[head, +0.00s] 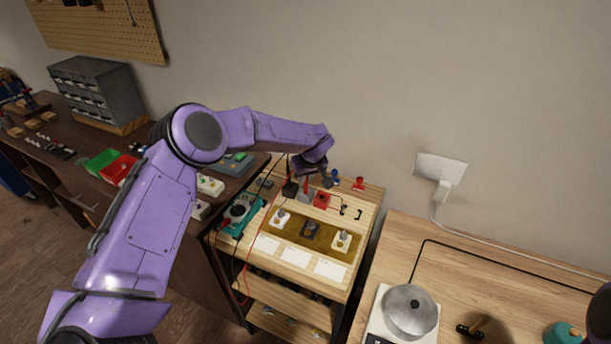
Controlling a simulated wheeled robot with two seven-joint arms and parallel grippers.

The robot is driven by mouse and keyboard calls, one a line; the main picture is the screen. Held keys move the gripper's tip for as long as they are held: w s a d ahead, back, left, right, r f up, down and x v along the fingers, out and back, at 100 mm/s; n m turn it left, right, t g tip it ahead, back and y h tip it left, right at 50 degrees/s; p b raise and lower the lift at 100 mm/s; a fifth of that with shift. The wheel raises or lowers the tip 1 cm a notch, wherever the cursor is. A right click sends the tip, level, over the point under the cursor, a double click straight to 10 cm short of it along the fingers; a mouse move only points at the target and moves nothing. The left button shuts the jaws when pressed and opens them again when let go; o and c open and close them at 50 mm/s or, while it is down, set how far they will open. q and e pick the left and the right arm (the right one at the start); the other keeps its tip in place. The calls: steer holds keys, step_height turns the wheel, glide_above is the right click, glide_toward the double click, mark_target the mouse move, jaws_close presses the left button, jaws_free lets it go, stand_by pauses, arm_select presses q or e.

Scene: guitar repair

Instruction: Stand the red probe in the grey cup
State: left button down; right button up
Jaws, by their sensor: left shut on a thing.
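My left gripper (311,172) reaches over the back left of the small light-wood bench. It points down and is shut on the red probe (307,183), which shows as a thin red, roughly upright piece beneath it. The grey cup (304,195) is small and stands directly below, between a black piece (290,188) and a red block (321,200). The probe's lower end is at the cup, but I cannot tell whether it is inside or just above it. The gripper partly hides the probe's top. My right gripper is not in view.
A teal meter (241,213) with a red lead stands at the bench's left edge. A blue piece (335,176) and a red piece (359,183) stand at the back. An olive mat (262,236) holds several small parts. A metal pot (410,310) is on the right table.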

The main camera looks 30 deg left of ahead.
arm_select(q)
steer(key=shift+f, duration=0.25)
steer(key=c, duration=0.6)
jaws_free()
steer(key=shift+c, duration=0.2)
steer(key=shift+r, duration=0.1)
step_height(320, 180, up, 5)
steer(key=p, duration=0.4)
steer(key=shift+r+p, duration=0.75)
steer(key=shift+r, duration=0.2)
steer(key=shift+f, duration=0.1)
